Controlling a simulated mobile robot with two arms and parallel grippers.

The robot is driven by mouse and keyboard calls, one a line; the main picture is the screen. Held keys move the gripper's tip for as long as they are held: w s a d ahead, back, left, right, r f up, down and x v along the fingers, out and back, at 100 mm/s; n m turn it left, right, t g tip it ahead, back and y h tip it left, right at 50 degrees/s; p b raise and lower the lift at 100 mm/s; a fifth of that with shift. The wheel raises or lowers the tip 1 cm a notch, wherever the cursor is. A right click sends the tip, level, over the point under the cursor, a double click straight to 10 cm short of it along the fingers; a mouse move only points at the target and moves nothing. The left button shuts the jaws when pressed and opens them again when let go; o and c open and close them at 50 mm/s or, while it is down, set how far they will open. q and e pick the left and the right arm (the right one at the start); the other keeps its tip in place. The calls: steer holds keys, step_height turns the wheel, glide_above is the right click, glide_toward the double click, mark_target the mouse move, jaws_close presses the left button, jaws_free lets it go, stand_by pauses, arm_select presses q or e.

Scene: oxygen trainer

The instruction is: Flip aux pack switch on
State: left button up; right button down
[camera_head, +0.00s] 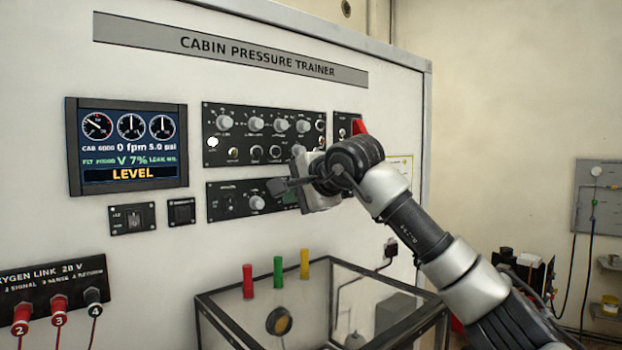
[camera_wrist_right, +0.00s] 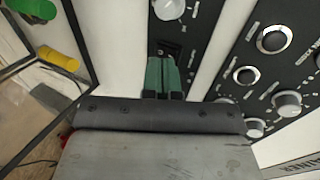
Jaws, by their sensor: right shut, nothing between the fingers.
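The aux pack switch cannot be picked out for certain, because the small panel labels are too small to read. My right gripper (camera_head: 281,187) is in front of the lower control panel (camera_head: 228,210), to the right of its large grey knob (camera_head: 257,202), and hides part of that panel. In the right wrist view its two fingers (camera_wrist_right: 166,74) are together and empty, with their tips over a dark panel strip close to a small dark fitting. A pale knob (camera_wrist_right: 169,8) is beyond the tips. Contact cannot be told. My left gripper is not in view.
The upper panel (camera_head: 264,139) carries several knobs. A red guard (camera_head: 359,126) is just above my right wrist. A display (camera_head: 130,145) reads LEVEL. Two small panels (camera_head: 131,218) (camera_head: 181,212) sit below it. A framed clear box (camera_head: 330,272) stands below my arm.

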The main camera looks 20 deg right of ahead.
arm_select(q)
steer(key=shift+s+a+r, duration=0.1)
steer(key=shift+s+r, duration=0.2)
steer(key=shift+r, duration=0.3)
arm_select(e)
steer(key=shift+w+a+r, duration=0.1)
steer(key=shift+w+a, duration=0.25)
steer(key=shift+w, duration=0.4)
arm_select(q)
steer(key=shift+p, duration=0.3)
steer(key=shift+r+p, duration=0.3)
arm_select(e)
steer(key=shift+w+r, duration=0.1)
steer(key=shift+w, duration=0.15)
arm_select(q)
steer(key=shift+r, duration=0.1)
arm_select(e)
steer(key=shift+r, duration=0.1)
arm_select(q)
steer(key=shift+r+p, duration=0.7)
steer(key=shift+p, duration=0.05)
arm_select(e)
steer(key=shift+r, duration=0.75)
